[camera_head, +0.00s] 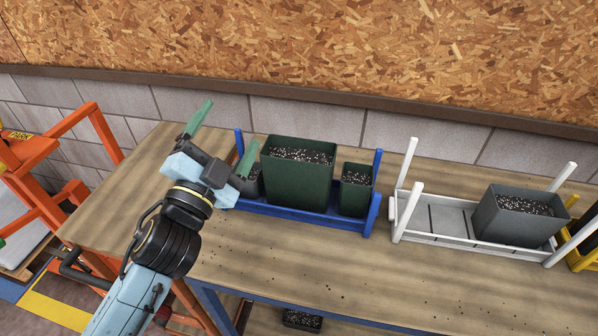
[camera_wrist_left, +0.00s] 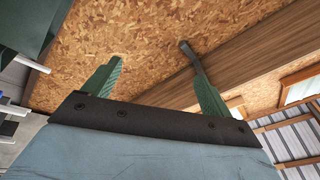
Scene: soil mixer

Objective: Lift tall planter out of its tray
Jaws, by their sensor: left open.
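The tall planter (camera_head: 298,182) is dark green and full of speckled soil. My left gripper (camera_head: 226,134) is open and empty, with green fingers spread, at the planter's left. One fingertip shows close to the planter's left edge; I cannot tell if it touches. My right gripper is not in view.
A white tray (camera_head: 431,239) with corner posts stands to the right, holding a grey planter (camera_head: 512,222). A yellow tray (camera_head: 582,258) shows at the right edge. The wooden table (camera_head: 265,265) is clear in front, with scattered soil. An orange frame (camera_head: 55,160) stands at the left.

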